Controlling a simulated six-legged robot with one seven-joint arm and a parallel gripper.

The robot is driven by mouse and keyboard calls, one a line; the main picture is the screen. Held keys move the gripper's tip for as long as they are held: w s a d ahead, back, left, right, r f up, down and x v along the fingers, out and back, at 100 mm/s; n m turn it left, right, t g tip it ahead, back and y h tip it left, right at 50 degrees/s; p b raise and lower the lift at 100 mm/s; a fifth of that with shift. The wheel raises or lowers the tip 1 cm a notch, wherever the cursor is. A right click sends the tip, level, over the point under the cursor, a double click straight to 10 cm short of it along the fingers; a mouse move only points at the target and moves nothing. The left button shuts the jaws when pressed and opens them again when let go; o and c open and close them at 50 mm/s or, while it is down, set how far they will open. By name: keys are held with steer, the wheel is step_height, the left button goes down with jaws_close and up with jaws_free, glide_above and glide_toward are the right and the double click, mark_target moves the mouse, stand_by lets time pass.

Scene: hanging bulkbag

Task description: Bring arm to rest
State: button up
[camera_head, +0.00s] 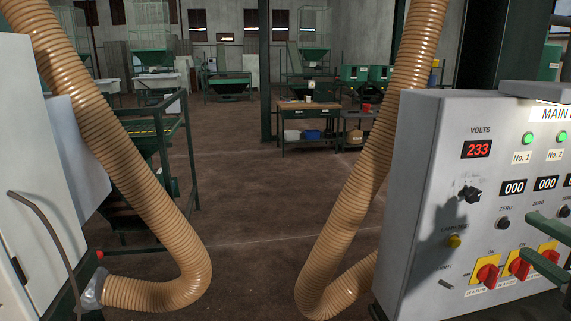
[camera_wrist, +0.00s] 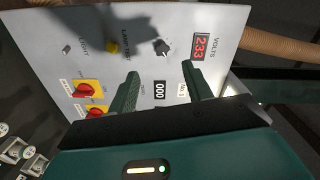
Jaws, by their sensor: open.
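My gripper (camera_head: 527,235) shows at the right edge of the head view as two green fingers, spread apart with nothing between them. It is in front of the grey control panel (camera_head: 428,180). In the wrist view my gripper (camera_wrist: 157,76) has its fingers open and pointing at the panel face (camera_wrist: 125,35), which appears turned on its side. Whether the fingertips touch the panel cannot be told. The rest of my arm is out of the head view.
The panel carries red rotary switches (camera_head: 487,271), knobs and a red voltage display (camera_head: 477,149). Ribbed tan hoses hang at left (camera_head: 135,150) and centre right (camera_head: 365,170). A grey cabinet (camera_head: 35,170) stands at left. Brown floor (camera_head: 250,190) lies open between. A workbench (camera_head: 308,107) stands behind.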

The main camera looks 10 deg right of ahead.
steer(key=w+a+f+n+g+y, duration=0.25)
steer(key=a+n, duration=0.25)
steer(key=a, duration=0.6)
steer(key=a+f+n+g+h, duration=0.3)
steer(key=a+f+n+g, duration=0.6)
steer(key=a+f, duration=0.6)
step_height(320, 180, down, 2)
steer(key=shift+f+n+g, duration=0.1)
steer(key=shift+n+g, duration=0.25)
steer(key=shift+n, duration=0.05)
steer(key=shift+a+h, duration=0.1)
steer(key=shift+h, duration=0.15)
steer(key=c, duration=0.3)
